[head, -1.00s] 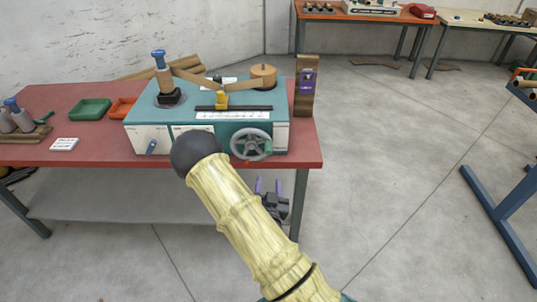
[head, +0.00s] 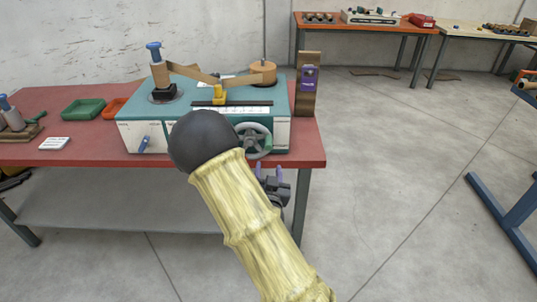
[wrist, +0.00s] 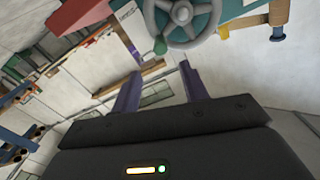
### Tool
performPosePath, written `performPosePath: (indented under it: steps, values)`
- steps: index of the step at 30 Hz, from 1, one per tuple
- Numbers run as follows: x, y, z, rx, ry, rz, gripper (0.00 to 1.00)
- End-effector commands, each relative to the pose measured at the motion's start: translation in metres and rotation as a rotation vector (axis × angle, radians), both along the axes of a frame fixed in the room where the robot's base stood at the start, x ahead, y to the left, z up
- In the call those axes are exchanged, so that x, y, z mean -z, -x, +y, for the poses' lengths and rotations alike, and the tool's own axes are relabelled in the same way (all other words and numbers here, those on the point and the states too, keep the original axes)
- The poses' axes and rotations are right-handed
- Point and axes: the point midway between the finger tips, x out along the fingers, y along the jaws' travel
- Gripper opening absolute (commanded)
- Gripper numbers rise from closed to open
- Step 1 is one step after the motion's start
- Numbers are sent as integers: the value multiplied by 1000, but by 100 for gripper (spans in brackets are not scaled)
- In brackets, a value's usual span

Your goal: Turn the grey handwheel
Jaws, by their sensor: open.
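The grey handwheel (head: 257,141) is on the front right of the teal and white winder (head: 198,128). My arm partly covers its left side in the head view. In the wrist view the handwheel (wrist: 181,14) is at the top, with a green knob (wrist: 160,47) at its lower left rim. My gripper (head: 269,171) is just below the wheel in the head view, partly hidden by my arm. Its two purple fingers stand apart and empty, and the gripper also shows in the wrist view (wrist: 159,70). No contact with the wheel shows.
The winder stands on a red-topped bench (head: 310,157) with a grey lower shelf. A purple device (head: 309,77) on a wooden post is right of the winder. Green (head: 83,110) and orange trays are on the left.

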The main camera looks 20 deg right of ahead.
Motion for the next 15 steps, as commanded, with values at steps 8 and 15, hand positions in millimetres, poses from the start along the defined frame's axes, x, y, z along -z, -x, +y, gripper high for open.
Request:
performPosePath:
  steps: [8, 15]
  values:
    - [-3, -49, -17, 1, 3, -1, 44]
    - [-2, -86, -29, 0, 3, -1, 44]
